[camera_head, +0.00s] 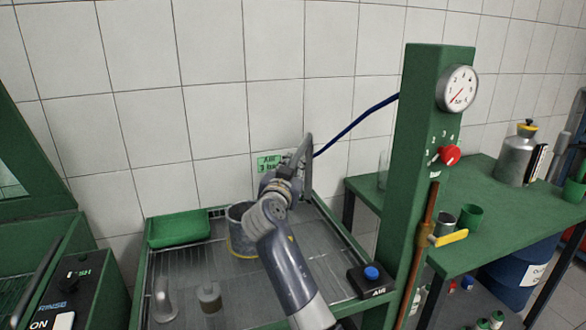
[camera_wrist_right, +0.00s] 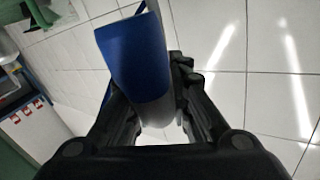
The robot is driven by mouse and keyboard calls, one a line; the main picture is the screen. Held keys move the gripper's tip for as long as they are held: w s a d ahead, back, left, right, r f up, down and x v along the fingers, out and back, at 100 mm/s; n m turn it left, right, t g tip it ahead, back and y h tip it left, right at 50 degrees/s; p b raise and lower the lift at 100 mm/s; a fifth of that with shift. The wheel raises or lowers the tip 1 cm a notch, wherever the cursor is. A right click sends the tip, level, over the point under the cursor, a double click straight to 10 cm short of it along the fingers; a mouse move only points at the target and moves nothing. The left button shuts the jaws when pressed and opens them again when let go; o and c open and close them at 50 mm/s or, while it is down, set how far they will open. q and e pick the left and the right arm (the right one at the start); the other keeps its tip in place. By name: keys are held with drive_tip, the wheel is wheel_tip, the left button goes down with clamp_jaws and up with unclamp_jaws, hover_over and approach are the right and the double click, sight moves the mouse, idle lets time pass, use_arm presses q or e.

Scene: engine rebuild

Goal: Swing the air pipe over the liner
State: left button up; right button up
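The air pipe shows in the head view as a thin blue line (camera_head: 355,126) running from the green post down-left to my right gripper (camera_head: 301,155). In the right wrist view, the pipe (camera_wrist_right: 138,62) is blue with a grey end and lies between my right gripper's two black fingers (camera_wrist_right: 152,100), which appear closed on it. The liner (camera_head: 240,240), a grey cylinder with a yellowish band, stands upright on the grated bench, left of my right arm and partly hidden by it. The gripper is above and to the right of the liner. My left gripper is not in view.
The green post (camera_head: 418,150) carries a gauge (camera_head: 457,88) and a red knob (camera_head: 449,155). A blue-button box (camera_head: 371,278) sits at the bench's right edge. A green tray (camera_head: 179,229) and small metal parts (camera_head: 208,297) lie left. A green table (camera_head: 500,215) stands right.

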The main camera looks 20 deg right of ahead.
drive_tip(key=o, duration=0.5)
drive_tip(key=shift+w, duration=0.1)
drive_tip(key=shift+a, duration=0.1)
wheel_tip(320, 180, up, 10)
drive_tip(key=shift+r, duration=0.1)
